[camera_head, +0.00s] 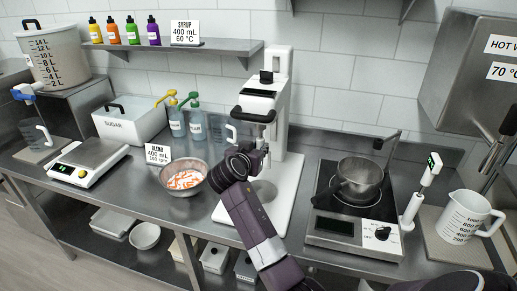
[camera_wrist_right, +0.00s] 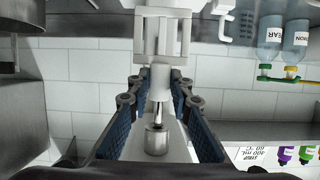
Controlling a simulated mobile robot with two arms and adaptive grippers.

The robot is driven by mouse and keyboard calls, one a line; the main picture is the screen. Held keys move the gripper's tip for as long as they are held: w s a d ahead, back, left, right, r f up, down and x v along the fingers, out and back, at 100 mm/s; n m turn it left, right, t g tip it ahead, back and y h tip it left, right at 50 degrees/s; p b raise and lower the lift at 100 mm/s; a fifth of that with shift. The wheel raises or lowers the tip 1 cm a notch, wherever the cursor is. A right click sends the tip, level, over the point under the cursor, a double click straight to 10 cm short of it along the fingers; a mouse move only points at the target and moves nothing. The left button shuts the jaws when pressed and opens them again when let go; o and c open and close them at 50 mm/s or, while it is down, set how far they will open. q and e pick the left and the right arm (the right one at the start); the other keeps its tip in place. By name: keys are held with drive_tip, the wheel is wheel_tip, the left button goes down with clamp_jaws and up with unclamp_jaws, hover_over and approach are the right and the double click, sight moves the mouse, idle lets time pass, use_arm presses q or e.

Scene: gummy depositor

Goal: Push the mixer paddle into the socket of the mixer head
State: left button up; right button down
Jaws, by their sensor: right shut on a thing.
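The white mixer (camera_head: 283,125) stands at the back middle of the counter, with its head above a white base. My right gripper (camera_head: 258,153) is under the head. In the wrist view, which is upside down, the right gripper (camera_wrist_right: 158,82) is shut on the mixer paddle (camera_wrist_right: 163,38), a white open frame with a thin shaft. The shaft points at a silver cylindrical socket (camera_wrist_right: 157,139) and lines up with it closely. I cannot tell whether the tip is inside. In the head view the gripper mostly hides the paddle. My left gripper is not in view.
A steel bowl of orange-and-white pieces (camera_head: 186,181) stands just left of my right gripper. A pot (camera_head: 360,182) on a cooktop stands to the right, with a measuring jug (camera_head: 463,215) beyond. Pump bottles (camera_head: 177,123) stand behind the bowl.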

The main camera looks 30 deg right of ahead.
drive_tip(key=shift+r+p, duration=0.8)
drive_tip(key=shift+r, duration=0.55)
drive_tip(key=c, duration=1.7)
unclamp_jaws()
drive_tip(key=shift+o, duration=0.2)
drive_tip(key=v, duration=0.7)
drive_tip(key=shift+s+a, duration=0.15)
drive_tip(key=shift+a, duration=0.05)
